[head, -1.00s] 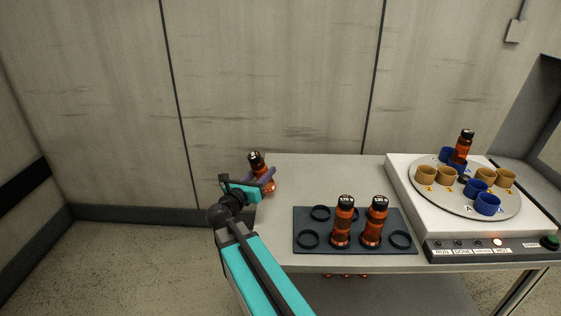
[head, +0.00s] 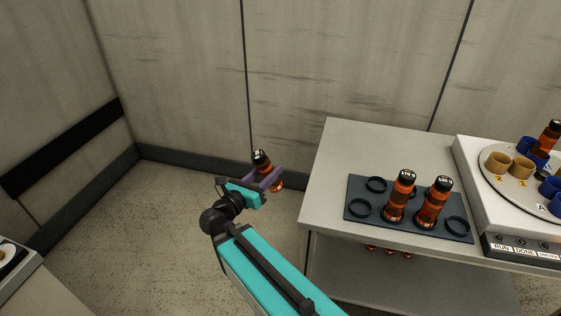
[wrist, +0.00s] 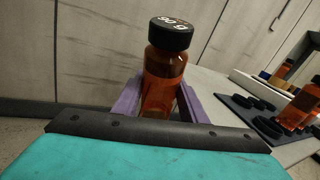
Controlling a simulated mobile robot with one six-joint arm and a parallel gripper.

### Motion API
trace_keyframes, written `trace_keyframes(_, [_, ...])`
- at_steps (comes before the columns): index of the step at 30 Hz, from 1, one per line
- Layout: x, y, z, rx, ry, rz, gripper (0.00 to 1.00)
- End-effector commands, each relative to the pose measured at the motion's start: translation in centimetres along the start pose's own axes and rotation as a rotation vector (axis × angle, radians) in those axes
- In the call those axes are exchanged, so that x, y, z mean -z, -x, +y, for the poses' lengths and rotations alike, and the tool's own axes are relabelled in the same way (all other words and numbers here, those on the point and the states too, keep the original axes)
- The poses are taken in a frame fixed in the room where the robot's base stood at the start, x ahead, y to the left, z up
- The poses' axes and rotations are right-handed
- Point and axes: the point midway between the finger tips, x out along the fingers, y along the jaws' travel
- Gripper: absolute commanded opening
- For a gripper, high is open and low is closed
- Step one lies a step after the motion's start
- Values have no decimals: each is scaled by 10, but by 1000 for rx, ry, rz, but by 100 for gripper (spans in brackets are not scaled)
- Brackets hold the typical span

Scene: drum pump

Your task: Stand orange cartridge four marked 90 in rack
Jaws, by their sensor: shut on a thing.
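My gripper (head: 268,179) is shut on an orange cartridge (head: 262,161) with a black cap. It holds the cartridge, slightly tilted in the head view, out past the left edge of the table. The dark rack (head: 361,209) lies on the table to the right of my gripper. Two orange cartridges, one on the left (head: 397,197) and one on the right (head: 434,204), stand in its front places. Other ring places are empty.
A grey table (head: 352,150) bears the rack, with bare top behind it. At right is a white machine (head: 477,163) with a round plate of tan and blue cups; one cup holds an orange cartridge (head: 547,139). Floor is open left of the table.

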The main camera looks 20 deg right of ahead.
Motion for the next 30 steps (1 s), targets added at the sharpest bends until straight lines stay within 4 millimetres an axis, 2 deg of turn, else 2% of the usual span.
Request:
trace_keyframes(4, [2,12,3,-8,0,-2,11])
trace_keyframes(20, [1,15,5,-11,0,-3,11])
trace_keyframes(30, [0,26,13,-31,0,-7,11])
